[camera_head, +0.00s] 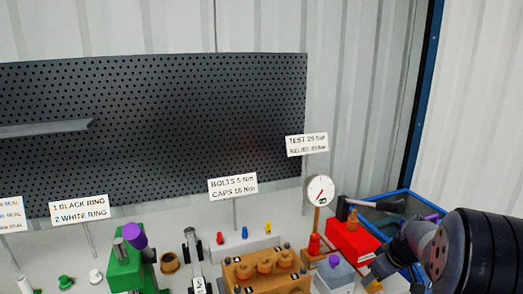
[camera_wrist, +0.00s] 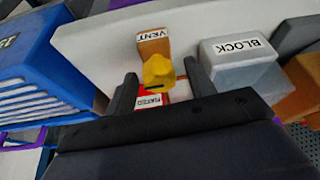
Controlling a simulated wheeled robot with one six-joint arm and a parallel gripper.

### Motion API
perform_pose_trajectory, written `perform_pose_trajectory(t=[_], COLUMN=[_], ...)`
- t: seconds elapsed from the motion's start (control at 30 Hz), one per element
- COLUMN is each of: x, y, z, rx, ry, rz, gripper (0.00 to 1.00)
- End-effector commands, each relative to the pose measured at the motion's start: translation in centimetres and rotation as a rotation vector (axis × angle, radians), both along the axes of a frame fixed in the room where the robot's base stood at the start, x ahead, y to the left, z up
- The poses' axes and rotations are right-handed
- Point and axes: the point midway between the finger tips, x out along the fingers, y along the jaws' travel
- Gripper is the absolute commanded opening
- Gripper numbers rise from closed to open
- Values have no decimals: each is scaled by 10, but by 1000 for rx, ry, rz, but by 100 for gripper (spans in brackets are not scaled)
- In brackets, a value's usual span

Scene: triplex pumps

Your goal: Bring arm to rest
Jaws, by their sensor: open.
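My gripper (camera_wrist: 162,84) is open in the wrist view, with its two dark fingers apart. A yellow knob (camera_wrist: 165,74) shows between the fingers, in front of an orange-brown block labelled VENT (camera_wrist: 154,42). I cannot tell how far the knob is from the fingers, and no grip on it shows. My dark arm (camera_head: 485,252) reaches in from the right edge of the head view, over the right end of the bench. The fingers are not clear there.
A grey block labelled BLOCK (camera_wrist: 240,65) and a blue ribbed bin (camera_wrist: 48,65) flank the gripper. In the head view, a red box (camera_head: 352,240), a dial gauge (camera_head: 318,190), an orange-brown pump block (camera_head: 262,273) and a green fixture (camera_head: 125,268) stand along the bench. A pegboard (camera_head: 200,120) stands behind.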

Motion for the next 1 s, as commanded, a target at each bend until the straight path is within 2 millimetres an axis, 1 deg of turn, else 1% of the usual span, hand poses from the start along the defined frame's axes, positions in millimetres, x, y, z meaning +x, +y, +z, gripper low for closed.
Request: perform_pose_trajectory(t=[0.03,0.5,1.0], x=[0,-1,0], y=[1,1,0], z=[4,5,2], rx=[0,0,-1], ry=[2,3,2], rz=[-35,-374,-638], gripper=[52,52,52])
